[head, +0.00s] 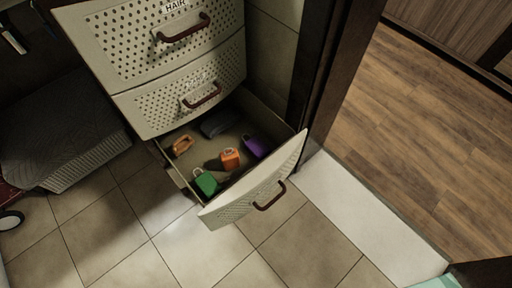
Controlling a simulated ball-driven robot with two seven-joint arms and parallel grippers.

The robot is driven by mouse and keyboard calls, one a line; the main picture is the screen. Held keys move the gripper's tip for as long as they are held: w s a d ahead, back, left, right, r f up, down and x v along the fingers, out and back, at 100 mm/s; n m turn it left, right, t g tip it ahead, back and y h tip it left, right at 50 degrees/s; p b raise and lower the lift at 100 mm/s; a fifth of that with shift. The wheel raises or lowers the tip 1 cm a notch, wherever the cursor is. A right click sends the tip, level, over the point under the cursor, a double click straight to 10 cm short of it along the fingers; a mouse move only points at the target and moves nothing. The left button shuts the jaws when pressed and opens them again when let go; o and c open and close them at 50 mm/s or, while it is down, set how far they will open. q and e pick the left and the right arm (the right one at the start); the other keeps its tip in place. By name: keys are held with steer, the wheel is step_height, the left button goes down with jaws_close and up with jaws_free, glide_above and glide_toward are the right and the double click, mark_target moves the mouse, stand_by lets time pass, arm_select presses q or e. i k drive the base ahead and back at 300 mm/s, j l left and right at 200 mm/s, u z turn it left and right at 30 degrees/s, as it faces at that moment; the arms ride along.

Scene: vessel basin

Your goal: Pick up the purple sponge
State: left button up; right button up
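A small purple object (255,147), which fits the purple sponge, lies in the open bottom drawer (274,186) of a cream perforated cabinet. It rests near the right side of the drawer, next to an orange item. It looks clear of the items around it, and nothing covers it from above. Neither of my grippers shows in the head view.
The drawer also holds a green item (206,183), an orange item (230,158), a brown item (183,145) and a dark grey item (215,124). Two closed drawers (190,98) stand above. A dark door frame (318,75) is close on the right. Tiled floor in front is clear.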

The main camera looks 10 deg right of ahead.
mark_target(256, 147)
steer(key=i+j, duration=0.1)
steer(key=j, duration=0.3)
steer(key=i+j, duration=0.15)
steer(key=j, duration=0.25)
steer(key=i+j, duration=0.1)
steer(key=j, duration=0.25)
steer(key=i+j+u, duration=0.1)
steer(key=j, duration=0.3)
